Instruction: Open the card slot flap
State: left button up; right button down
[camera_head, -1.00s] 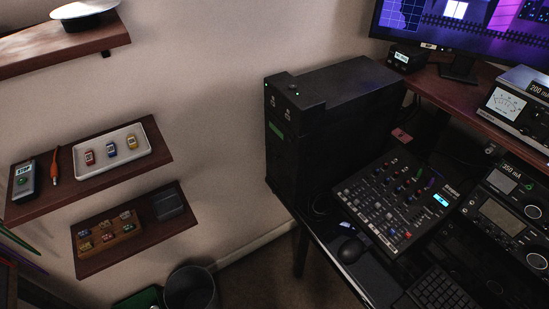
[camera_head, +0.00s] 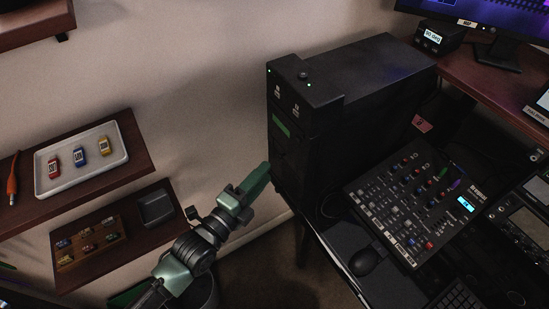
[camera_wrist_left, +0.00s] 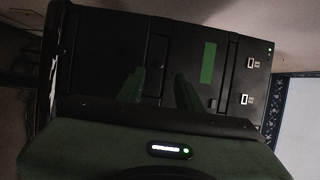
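The black computer tower (camera_head: 350,90) stands on the desk, its narrow front facing left. Its front has a small green panel (camera_head: 281,129) and seams below it; I cannot tell for sure which part is the card slot flap. In the left wrist view the tower front (camera_wrist_left: 105,55) appears sideways, with the green panel (camera_wrist_left: 208,63) right of centre. My left gripper (camera_head: 265,172) is at the lower front of the tower, below the green panel. In the wrist view its two dark green fingers (camera_wrist_left: 159,88) are apart with nothing between them. Contact with the tower is unclear.
A mixer (camera_head: 415,200) and a mouse (camera_head: 364,262) are on the desk to the right. Open space lies between shelves and tower.

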pick_arm(q)
jog(key=x, duration=0.5)
jog(key=shift+w+p, duration=0.25)
jog(key=shift+p, duration=0.1)
jog(key=shift+f, duration=0.15)
grip_shut()
